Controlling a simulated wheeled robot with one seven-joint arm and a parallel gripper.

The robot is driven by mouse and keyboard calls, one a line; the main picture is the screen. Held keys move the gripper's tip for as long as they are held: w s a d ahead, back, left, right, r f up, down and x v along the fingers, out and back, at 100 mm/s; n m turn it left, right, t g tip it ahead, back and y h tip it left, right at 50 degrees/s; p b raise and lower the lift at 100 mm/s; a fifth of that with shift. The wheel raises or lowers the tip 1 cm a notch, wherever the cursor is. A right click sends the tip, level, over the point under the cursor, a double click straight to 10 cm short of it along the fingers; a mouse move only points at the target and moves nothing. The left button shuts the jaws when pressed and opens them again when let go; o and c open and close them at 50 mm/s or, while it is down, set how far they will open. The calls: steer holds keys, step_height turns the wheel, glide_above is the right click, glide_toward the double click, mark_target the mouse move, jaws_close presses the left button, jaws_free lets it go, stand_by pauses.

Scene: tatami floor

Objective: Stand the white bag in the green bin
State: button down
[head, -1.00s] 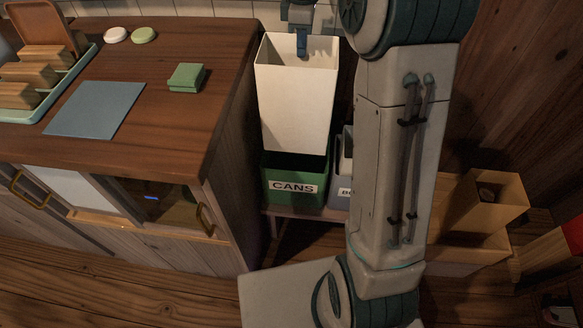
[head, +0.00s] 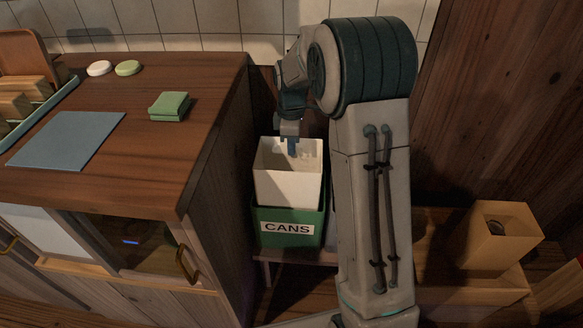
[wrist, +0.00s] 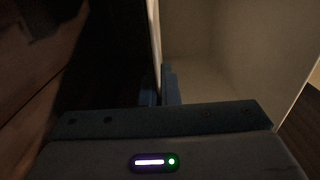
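The white bag (head: 288,188) is upright and open at the top. Its lower part is inside the green bin (head: 261,228), which has a "CANS" label, and its upper part stands above the rim. Whether its base touches the bin floor is hidden. My gripper (head: 291,148) is at the bag's back rim, with a blue finger showing inside the bag. In the wrist view, my gripper's fingers (wrist: 160,92) lie on either side of the thin wall of the white bag (wrist: 220,60), closed on it.
A wooden counter (head: 200,140) stands close on the left, with a blue mat (head: 68,140) and green folded cloths (head: 170,105) on it. A tiled wall (head: 200,25) is behind. A wooden box (head: 500,238) stands at right, beyond my arm.

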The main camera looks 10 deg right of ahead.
mark_target(292, 162)
steer(key=shift+f+b, duration=1.1)
steer(key=shift+f, duration=2.1)
steer(key=shift+f, duration=0.2)
steer(key=c, duration=1.7)
jaws_free()
